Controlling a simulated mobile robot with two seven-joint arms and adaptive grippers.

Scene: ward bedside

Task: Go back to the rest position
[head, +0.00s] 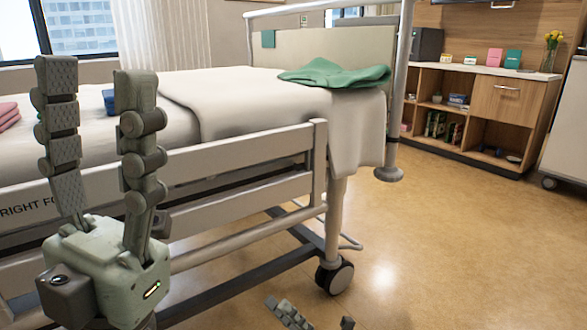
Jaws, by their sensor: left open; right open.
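My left gripper (97,78) stands at the left of the head view with its two jointed fingers pointing up. The fingers are apart and nothing is between them. It appears in front of the bed's side rail (235,155). My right gripper (312,316) shows only by its fingertips at the bottom edge of the view, over the floor. Its tips are apart with no object seen between them; the rest of it is out of view.
A bed (225,108) with a green cloth (335,74) at its corner fills the left. A wheel (335,277) stands under the bed's near corner. A wooden cabinet (508,100) with a vase of yellow flowers (551,50) stands at the back right. The floor (450,250) at right is clear.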

